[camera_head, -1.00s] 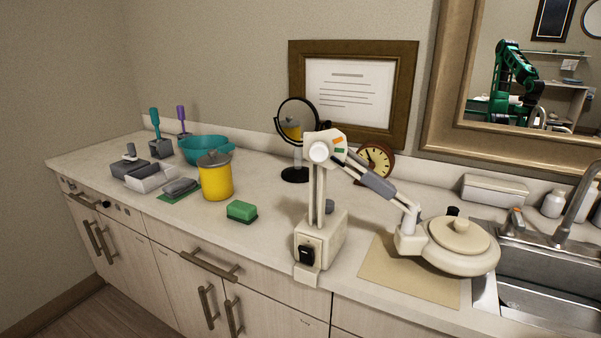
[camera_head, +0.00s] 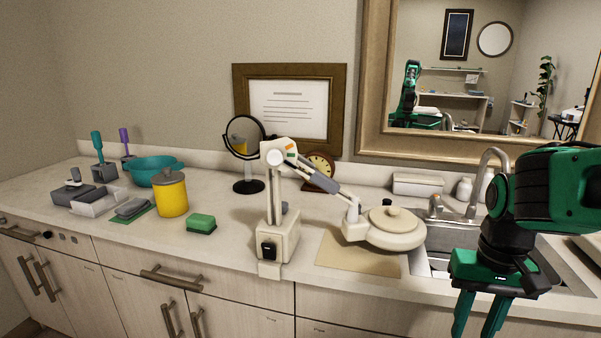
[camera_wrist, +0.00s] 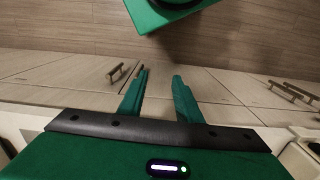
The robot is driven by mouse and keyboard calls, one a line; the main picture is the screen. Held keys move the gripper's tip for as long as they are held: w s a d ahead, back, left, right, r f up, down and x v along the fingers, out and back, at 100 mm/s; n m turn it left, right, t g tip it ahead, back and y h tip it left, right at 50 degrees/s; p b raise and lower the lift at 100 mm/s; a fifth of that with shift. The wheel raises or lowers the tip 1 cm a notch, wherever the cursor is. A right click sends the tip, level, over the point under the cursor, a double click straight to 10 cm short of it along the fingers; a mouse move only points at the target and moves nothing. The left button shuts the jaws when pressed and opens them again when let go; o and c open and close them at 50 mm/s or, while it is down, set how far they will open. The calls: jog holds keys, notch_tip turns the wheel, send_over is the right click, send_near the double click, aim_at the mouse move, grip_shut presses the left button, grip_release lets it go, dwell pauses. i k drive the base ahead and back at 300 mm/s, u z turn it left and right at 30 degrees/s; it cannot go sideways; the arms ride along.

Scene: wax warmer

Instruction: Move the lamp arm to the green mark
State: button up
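The lamp (camera_head: 281,211) is cream, with an upright post on a box base near the counter's front edge. Its jointed lamp arm (camera_head: 317,182) slopes down to the right to a round lamp head (camera_head: 392,229), which is low over a tan mat (camera_head: 350,258). On the lamp's top joint are small orange and green marks (camera_head: 291,155). My gripper (camera_head: 482,315) is at the lower right of the head view, in front of the sink, apart from the lamp. In the wrist view its fingers (camera_wrist: 158,95) are spread and empty, over cabinet fronts and floor.
A round mirror (camera_head: 245,138) and a clock (camera_head: 320,171) stand behind the lamp. A yellow canister (camera_head: 172,195), green sponge (camera_head: 202,224) and teal bowl (camera_head: 153,170) are to its left. The sink faucet (camera_head: 484,185) rises near my arm. The counter between sponge and lamp is clear.

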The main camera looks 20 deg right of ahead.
aim_at(321, 179)
jog(key=z, duration=1.7)
jog(key=i, duration=0.4)
jog(key=u, duration=1.9)
